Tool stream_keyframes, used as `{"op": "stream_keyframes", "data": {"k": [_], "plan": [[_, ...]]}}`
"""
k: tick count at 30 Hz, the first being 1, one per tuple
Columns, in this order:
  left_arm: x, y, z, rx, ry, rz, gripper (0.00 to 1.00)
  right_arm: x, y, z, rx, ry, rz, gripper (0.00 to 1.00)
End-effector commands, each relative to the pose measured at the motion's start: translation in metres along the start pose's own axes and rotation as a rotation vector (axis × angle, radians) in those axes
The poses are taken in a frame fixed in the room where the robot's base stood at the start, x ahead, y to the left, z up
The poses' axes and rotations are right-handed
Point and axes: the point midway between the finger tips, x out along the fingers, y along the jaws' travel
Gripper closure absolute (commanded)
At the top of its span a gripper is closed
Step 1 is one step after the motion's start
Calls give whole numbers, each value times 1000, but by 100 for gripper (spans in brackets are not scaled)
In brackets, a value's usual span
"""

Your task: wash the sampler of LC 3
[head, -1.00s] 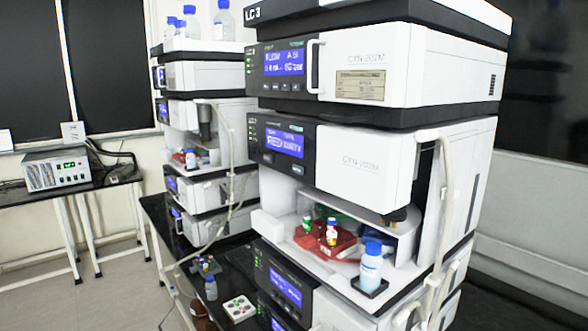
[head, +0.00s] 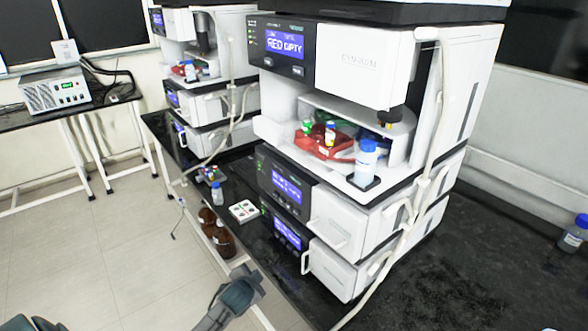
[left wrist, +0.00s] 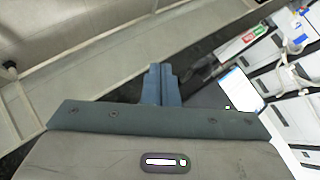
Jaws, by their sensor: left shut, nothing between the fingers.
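The sampler module (head: 362,66) of the near stack stands at the centre right in the head view, with a lit blue display. Its open bay holds a red tray (head: 318,147) with small vials, one green-capped and one blue-capped. My left gripper (head: 246,276) is at the bottom centre, low in front of the bench edge, well apart from the sampler. In the left wrist view its fingers (left wrist: 161,82) are together and empty. My right gripper is not in view.
A pale tube (head: 428,160) runs down the stack's right side. The bench right of the stack is largely clear.

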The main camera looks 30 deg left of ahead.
Motion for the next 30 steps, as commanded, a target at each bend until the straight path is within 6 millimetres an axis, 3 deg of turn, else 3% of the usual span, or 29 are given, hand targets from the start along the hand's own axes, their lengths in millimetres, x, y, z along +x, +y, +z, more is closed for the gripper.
{"op": "stream_keyframes", "data": {"k": [1,8,14,23,30], "plan": [[-4,-18,-17,18,28,-28,100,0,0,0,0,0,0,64],[-29,-90,-90,107,144,-158,100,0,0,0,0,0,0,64],[-69,-154,-155,194,249,-293,100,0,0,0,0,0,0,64],[-156,-238,-242,319,396,-521,100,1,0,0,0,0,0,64],[-248,-290,-298,417,504,-727,100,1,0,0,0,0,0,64]]}}
